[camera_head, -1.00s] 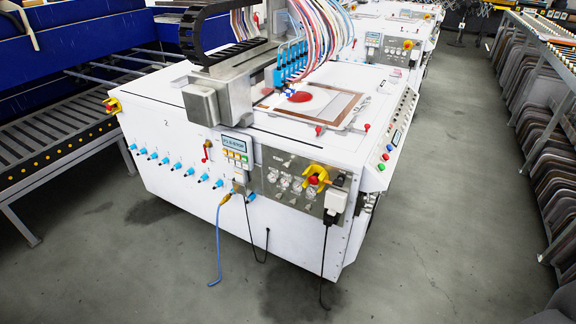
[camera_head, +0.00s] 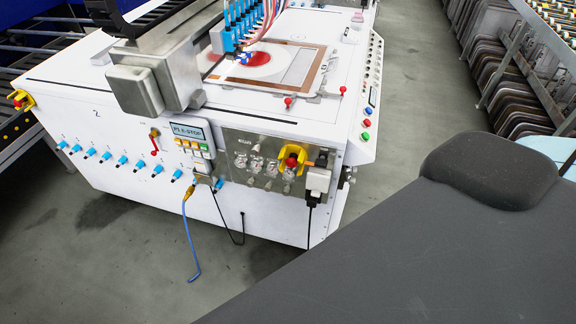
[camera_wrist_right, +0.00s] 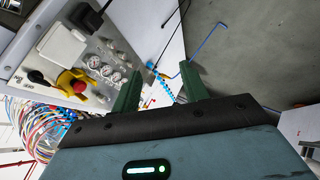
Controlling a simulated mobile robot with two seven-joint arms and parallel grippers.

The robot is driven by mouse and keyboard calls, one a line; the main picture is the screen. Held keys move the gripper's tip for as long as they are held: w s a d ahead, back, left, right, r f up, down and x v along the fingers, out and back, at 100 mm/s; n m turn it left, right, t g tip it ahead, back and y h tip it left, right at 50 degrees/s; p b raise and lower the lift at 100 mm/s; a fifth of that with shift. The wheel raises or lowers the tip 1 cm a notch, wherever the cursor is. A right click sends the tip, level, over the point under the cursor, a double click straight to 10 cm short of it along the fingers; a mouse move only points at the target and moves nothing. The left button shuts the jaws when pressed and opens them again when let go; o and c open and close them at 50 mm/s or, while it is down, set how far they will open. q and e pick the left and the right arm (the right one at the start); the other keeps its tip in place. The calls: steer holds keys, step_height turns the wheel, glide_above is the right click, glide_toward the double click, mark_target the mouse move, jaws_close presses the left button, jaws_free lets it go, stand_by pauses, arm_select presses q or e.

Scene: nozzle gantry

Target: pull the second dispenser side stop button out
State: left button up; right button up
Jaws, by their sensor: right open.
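The white machine marked 2 (camera_head: 100,125) stands in front of me. A red stop button in a yellow guard (camera_head: 291,160) sits on its metal front panel, near the right corner. In the right wrist view this red button (camera_wrist_right: 79,87) shows at left. Another red button in a yellow guard (camera_head: 20,100) is on the machine's far left corner. I cannot tell from the button faces whether either is pressed in or out. My right gripper (camera_wrist_right: 161,70) is open and empty, its two green fingers apart, to the right of the panel button and not touching it. My left gripper is not in view.
A blue hose (camera_head: 190,235) hangs in front. Racks of trays (camera_head: 510,90) stand at right. Grey floor lies before the machine.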

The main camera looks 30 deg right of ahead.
steer(key=w+d+r+n+t+h, duration=0.1)
steer(key=w+d+r+n+h, duration=0.1)
steer(key=w+n, duration=0.35)
steer(key=w+d+r+n+t+h, duration=0.1)
steer(key=w+d+r+n+h, duration=0.15)
steer(key=w, duration=0.55)
steer(key=n+h+b, duration=0.1)
steer(key=n+h, duration=0.2)
glide_toward(291, 164)
steer(key=shift+t, duration=0.3)
steer(key=shift+f+b+x, duration=0.1)
steer(key=shift+b+x, duration=0.15)
steer(key=shift+x, duration=1.8)
steer(key=shift+f+b+x, duration=0.15)
steer(key=shift+b+x, duration=0.1)
steer(key=shift+x, duration=1.8)
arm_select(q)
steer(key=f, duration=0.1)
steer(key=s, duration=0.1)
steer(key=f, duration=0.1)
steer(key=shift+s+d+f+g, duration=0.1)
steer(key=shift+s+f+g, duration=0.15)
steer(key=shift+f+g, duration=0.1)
arm_select(e)
steer(key=shift+s+d, duration=0.15)
steer(key=shift+s, duration=0.05)
